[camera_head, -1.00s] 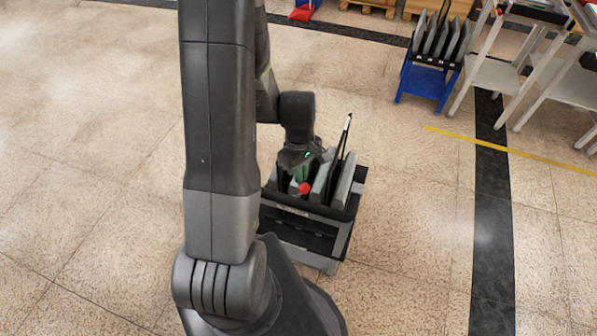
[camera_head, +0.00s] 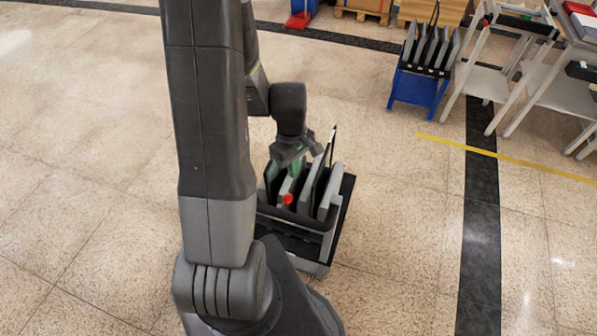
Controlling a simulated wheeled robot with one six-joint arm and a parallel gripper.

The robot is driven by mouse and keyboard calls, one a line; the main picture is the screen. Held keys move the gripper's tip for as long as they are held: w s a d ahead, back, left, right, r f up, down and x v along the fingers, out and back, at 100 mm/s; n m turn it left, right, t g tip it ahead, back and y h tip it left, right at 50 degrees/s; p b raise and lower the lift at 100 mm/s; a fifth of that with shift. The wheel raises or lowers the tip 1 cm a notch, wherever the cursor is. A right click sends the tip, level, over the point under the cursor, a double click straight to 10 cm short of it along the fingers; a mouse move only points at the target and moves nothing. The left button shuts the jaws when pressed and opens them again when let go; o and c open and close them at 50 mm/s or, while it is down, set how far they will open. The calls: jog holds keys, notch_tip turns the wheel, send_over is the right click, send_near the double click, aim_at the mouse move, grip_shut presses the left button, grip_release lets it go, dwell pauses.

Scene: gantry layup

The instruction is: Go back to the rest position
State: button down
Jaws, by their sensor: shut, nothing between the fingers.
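My arm rises in front of the camera at the left of centre and hides part of the floor and the left side of the rack. My gripper (camera_head: 296,162) is at the end of the arm, pointing down just above the dark rack. It looks shut and empty, though its fingertips are small and partly lost against the rack's contents. The dark rack (camera_head: 291,243) stands close in front of my base. It holds several upright grey panels (camera_head: 331,190), and a red round part (camera_head: 287,199) shows at its front.
A blue stand (camera_head: 417,90) with several upright grey panels is at the back right, next to pale shelving tables (camera_head: 494,80). A yellow floor line (camera_head: 500,156) crosses a dark floor strip (camera_head: 481,230) on the right. Pallets stand at the back. The floor to the left is open.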

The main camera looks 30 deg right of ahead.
jog(key=shift+d+r, duration=0.15)
jog(key=shift+r, duration=0.55)
